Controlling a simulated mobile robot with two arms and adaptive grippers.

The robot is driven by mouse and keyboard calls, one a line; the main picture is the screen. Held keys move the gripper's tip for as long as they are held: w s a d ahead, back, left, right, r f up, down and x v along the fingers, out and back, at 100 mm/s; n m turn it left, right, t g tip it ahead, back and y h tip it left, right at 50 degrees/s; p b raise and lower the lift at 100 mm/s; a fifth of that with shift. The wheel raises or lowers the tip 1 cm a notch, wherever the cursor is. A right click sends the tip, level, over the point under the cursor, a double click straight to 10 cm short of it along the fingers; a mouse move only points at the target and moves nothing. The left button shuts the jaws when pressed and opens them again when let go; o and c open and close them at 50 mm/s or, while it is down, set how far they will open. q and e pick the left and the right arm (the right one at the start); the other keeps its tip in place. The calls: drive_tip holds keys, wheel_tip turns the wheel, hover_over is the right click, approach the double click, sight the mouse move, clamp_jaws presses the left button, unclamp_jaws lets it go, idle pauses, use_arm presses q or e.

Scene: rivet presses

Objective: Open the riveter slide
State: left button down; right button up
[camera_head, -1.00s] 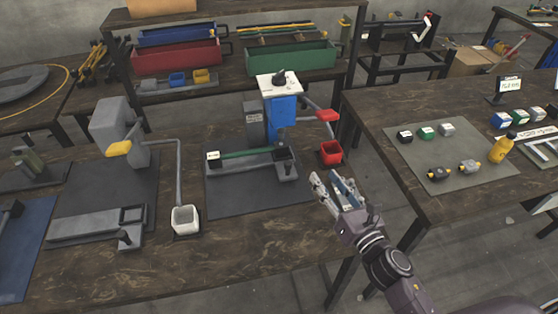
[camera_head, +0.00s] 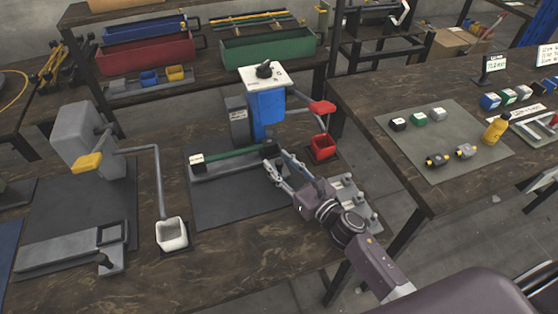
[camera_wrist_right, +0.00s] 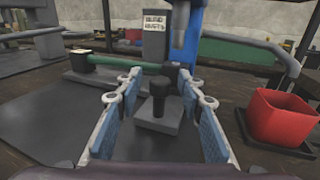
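The blue riveter (camera_head: 266,112) with a white top and red lever stands on a dark mat. Its grey slide (camera_head: 222,170) with a green rod (camera_head: 232,156) lies in front of it. In the right wrist view, a dark upright knob (camera_wrist_right: 160,92) on a grey block at the slide's near end stands between my right gripper's blue-padded fingers. My right gripper (camera_head: 274,162) is open around the knob, with gaps on both sides. In the head view the gripper hides the knob. My left gripper is not in view.
A red bin (camera_head: 322,148) stands close right of the riveter. A grey part with several knobs (camera_head: 352,200) shows beside my right wrist. Bare tabletop lies in front.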

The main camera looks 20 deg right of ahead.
drive_tip(key=shift+w, duration=0.15)
drive_tip(key=shift+c, duration=0.4)
clamp_jaws()
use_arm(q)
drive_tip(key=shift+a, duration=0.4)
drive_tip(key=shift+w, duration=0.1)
